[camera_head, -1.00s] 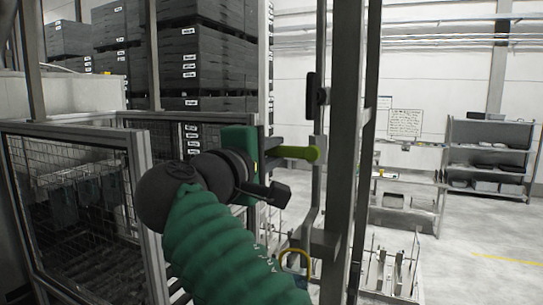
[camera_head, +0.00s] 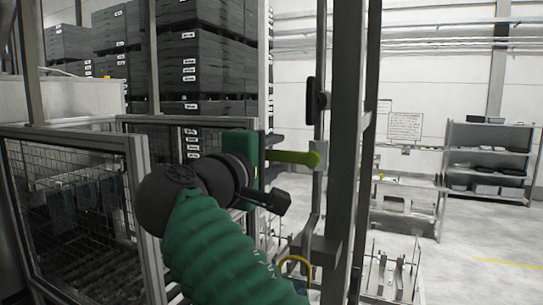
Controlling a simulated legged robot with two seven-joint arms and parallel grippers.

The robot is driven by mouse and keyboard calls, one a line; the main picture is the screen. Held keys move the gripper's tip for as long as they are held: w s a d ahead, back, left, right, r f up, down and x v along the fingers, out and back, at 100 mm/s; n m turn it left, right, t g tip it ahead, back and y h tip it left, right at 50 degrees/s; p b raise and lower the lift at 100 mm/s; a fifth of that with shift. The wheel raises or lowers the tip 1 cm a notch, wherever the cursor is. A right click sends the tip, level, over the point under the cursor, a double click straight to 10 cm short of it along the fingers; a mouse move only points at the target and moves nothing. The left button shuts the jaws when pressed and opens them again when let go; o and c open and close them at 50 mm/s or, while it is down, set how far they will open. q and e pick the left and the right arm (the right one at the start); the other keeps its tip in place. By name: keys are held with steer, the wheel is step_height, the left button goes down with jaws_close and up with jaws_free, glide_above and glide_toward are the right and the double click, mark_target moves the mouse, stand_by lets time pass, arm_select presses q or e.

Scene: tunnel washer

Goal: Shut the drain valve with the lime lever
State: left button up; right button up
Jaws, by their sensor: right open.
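The lime lever (camera_head: 293,158) shows in the head view as a short rounded bar lying nearly level, its free end to the right. Its left end meets a dark part behind my gripper, and the valve body is mostly hidden. My right arm, in a green ribbed sleeve, comes up from the bottom. My right gripper (camera_head: 277,201) is open, with a black finger just below and left of the lever. I see a gap between that finger and the lever, but cannot tell the depth. My left gripper is not in view.
A grey upright post (camera_head: 345,150) stands just right of the lever. A mesh-panelled frame (camera_head: 75,210) stands at the left, with stacked dark crates (camera_head: 205,60) behind. A shelf (camera_head: 488,160) stands at the far right, with open floor before it.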

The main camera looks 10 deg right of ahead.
steer(key=shift+s+a, duration=0.25)
steer(key=shift+s, duration=0.2)
steer(key=b+v, duration=0.3)
steer(key=v, duration=1.2)
steer(key=shift+s+a, duration=0.2)
steer(key=shift+a, duration=0.2)
steer(key=shift+d+f, duration=0.1)
